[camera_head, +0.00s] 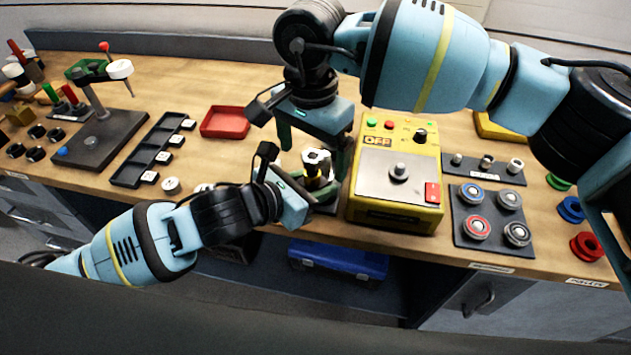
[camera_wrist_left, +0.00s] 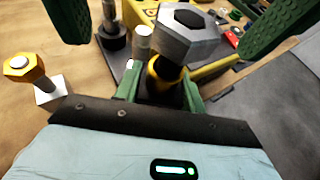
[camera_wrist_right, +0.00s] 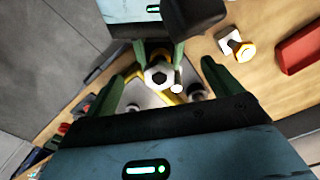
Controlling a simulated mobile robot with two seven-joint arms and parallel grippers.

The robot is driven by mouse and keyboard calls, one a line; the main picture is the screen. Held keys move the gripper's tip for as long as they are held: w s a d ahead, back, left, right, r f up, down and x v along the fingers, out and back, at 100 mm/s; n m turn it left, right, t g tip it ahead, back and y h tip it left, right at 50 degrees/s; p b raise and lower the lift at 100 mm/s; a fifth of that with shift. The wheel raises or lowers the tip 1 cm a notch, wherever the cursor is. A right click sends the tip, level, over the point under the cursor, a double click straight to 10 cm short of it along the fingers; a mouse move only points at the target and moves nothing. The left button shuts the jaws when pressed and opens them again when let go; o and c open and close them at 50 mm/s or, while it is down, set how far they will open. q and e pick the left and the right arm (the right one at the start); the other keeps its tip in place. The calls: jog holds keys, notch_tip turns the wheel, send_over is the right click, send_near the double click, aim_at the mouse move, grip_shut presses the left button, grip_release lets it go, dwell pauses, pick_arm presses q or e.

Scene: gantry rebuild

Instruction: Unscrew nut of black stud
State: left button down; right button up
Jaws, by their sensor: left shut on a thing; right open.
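A silver hex nut (camera_wrist_left: 188,35) sits on top of the black stud (camera_wrist_left: 166,95), whose dark end shows in the nut's middle; a yellow band lies below the nut. My left gripper (camera_wrist_left: 161,90) is shut on the stud below the nut, coming from the side in the head view. The nut also shows in the head view (camera_head: 315,156) and right wrist view (camera_wrist_right: 158,76). My right gripper (camera_wrist_right: 163,86) is open above, its two green fingers apart on either side of the nut. The stud's lower part is mostly hidden by the left fingers.
A yellow box (camera_head: 390,208) marked OFF stands close on the right. A red tray (camera_head: 225,121) and black slotted rack (camera_head: 150,155) are on the left. A yellow nut on a white piece (camera_wrist_left: 25,68) is nearby. Bearings lie on a dark plate (camera_head: 490,240) at right.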

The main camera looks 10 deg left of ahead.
jog(key=m, duration=0.8)
jog(key=shift+c, duration=0.4)
jog(key=c, duration=1.7)
jog(key=n, duration=0.6)
jog(key=shift+c, duration=0.3)
jog(key=n, duration=1.7)
jog(key=shift+n, duration=0.4)
